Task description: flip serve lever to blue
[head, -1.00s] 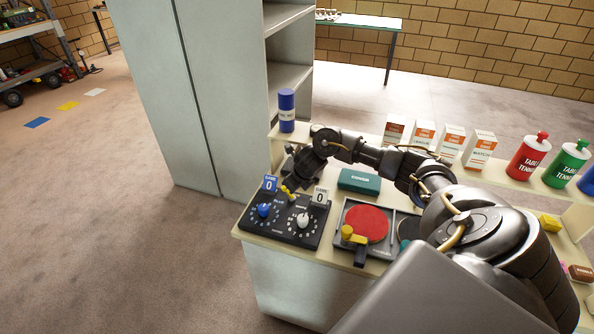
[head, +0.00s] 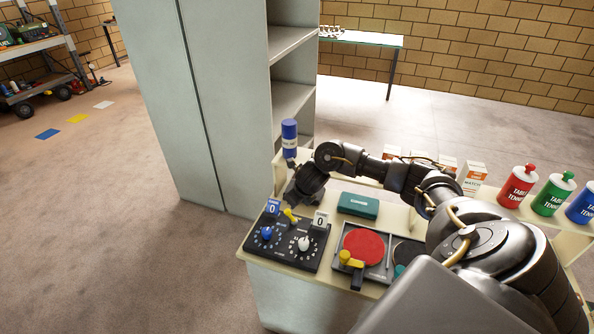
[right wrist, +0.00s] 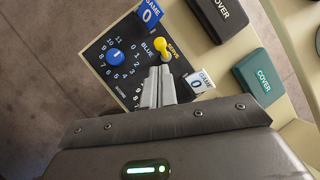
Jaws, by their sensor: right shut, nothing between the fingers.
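The black scoreboard panel (head: 283,251) lies on the tabletop, with a blue dial (head: 266,233) on the left and a white dial (head: 302,244) on the right. The yellow serve lever (head: 290,214) is at its far edge, its knob leaning up-left, toward the blue side. The wrist view shows the lever (right wrist: 161,47) by the BLUE and SERVE lettering. My right gripper (right wrist: 158,72) is shut and empty, fingertips just short of the lever; contact cannot be told. In the head view my right gripper (head: 293,196) is just beyond the lever. My left gripper is not in view.
Two score cards marked 0 stand at the panel's far edge, blue (head: 272,207) and white (head: 320,220). A teal cover box (head: 358,205) and a tray with a red disc (head: 363,247) are to the right. A blue can (head: 289,140) stands behind the gripper.

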